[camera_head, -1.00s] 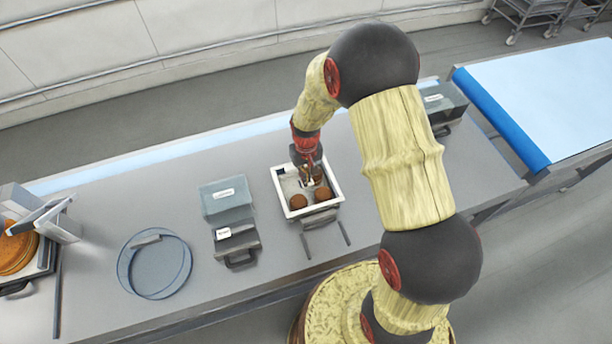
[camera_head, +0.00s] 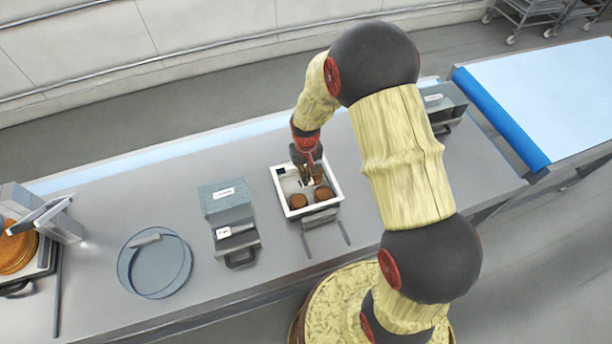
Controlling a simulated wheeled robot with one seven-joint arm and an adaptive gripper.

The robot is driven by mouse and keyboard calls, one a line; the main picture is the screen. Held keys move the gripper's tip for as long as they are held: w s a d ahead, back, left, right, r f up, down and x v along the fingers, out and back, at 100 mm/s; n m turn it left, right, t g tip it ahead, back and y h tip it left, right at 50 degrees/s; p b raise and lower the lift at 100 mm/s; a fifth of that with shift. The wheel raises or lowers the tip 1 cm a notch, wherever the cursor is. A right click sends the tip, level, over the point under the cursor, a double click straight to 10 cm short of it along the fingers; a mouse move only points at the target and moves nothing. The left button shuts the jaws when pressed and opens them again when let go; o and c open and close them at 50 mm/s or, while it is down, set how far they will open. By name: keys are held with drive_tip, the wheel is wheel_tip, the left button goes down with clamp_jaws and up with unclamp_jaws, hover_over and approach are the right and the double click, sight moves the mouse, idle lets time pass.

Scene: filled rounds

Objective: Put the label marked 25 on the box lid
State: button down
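My gripper (camera_head: 307,176) points down into an open white box (camera_head: 293,213) at the middle of the counter. Its fingers are small and partly hidden, and I cannot tell whether they are open or hold anything. Brown rounds (camera_head: 298,201) lie in the box, some close to the fingers. White labels show on a grey-blue block (camera_head: 227,208), on a dark holder with a handle (camera_head: 238,248) and on a dark box (camera_head: 443,108) at the back right. The print is too small to read, so I cannot tell which is marked 25. I cannot make out a separate box lid.
A round grey-blue pan (camera_head: 130,277) with a small bar on its rim is on the counter left of the holder. A stand with orange-brown rounds (camera_head: 14,252) is at the far left. A blue-edged conveyor (camera_head: 540,95) lies right. The counter between pan and stand is clear.

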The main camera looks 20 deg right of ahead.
drive_tip(key=shift+f+b, duration=0.5)
drive_tip(key=shift+f, duration=0.15)
idle(1.8)
drive_tip(key=shift+r, duration=0.15)
wheel_tip(320, 180, up, 8)
drive_tip(key=p, duration=0.4)
idle(0.6)
drive_tip(key=shift+s, duration=0.1)
idle(0.3)
